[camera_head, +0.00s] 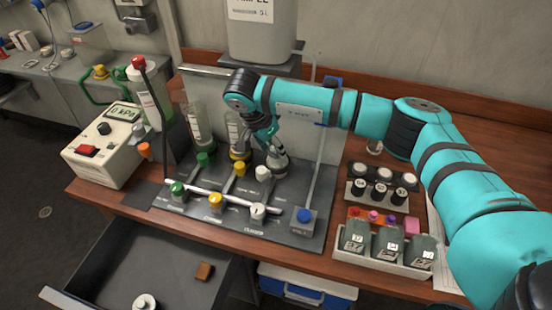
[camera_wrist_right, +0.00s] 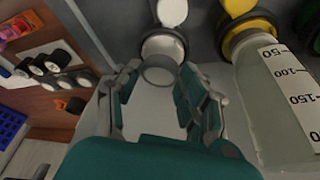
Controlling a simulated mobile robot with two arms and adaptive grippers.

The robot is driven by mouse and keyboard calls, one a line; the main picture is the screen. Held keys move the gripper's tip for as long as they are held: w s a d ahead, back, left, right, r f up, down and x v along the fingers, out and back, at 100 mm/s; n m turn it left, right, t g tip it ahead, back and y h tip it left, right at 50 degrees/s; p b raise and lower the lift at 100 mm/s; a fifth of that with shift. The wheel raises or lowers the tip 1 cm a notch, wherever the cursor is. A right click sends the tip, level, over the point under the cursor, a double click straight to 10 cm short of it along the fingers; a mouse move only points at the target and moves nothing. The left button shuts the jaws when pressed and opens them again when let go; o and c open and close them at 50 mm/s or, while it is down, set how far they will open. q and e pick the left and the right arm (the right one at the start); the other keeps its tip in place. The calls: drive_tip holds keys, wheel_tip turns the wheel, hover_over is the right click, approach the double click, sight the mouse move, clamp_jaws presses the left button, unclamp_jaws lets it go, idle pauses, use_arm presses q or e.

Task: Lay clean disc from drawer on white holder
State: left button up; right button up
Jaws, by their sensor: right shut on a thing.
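The white holder (camera_head: 277,165) stands at the right end of the row on the dark rig panel; its pale round top shows in the right wrist view (camera_wrist_right: 163,46). My right gripper (camera_head: 268,140) reaches down at it from behind and above. In the right wrist view its fingers (camera_wrist_right: 160,76) are closed on a thin, greyish round disc (camera_wrist_right: 160,70), which overlaps the holder's near rim in the picture. I cannot tell whether disc and holder touch. The drawer (camera_head: 100,262) is open at the lower left. My left gripper is not in view.
The yellow holder (camera_head: 240,155) and its graduated bottle (camera_wrist_right: 275,95) stand close beside the white one. A vertical rod with a blue-knobbed base (camera_head: 304,216) stands to the right. A rack of dark containers (camera_head: 388,244) is farther right.

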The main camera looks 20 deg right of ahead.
sight(271, 151)
drive_tip(key=shift+f, duration=0.1)
drive_tip(key=shift+w+f+h+b, duration=0.1)
drive_tip(key=shift+f+h+b, duration=0.3)
drive_tip(key=shift+f+b, duration=0.4)
drive_tip(key=shift+w+f+h+b, duration=0.15)
drive_tip(key=shift+f+h+b, duration=0.25)
drive_tip(key=shift+b, duration=0.15)
drive_tip(key=shift+d+r+b, duration=0.1)
drive_tip(key=shift+b, duration=0.2)
idle(0.8)
drive_tip(key=shift+f+b, duration=0.3)
drive_tip(key=shift+b, duration=0.2)
idle(0.7)
idle(0.3)
drive_tip(key=o, duration=1.5)
drive_tip(key=shift+r, duration=0.1)
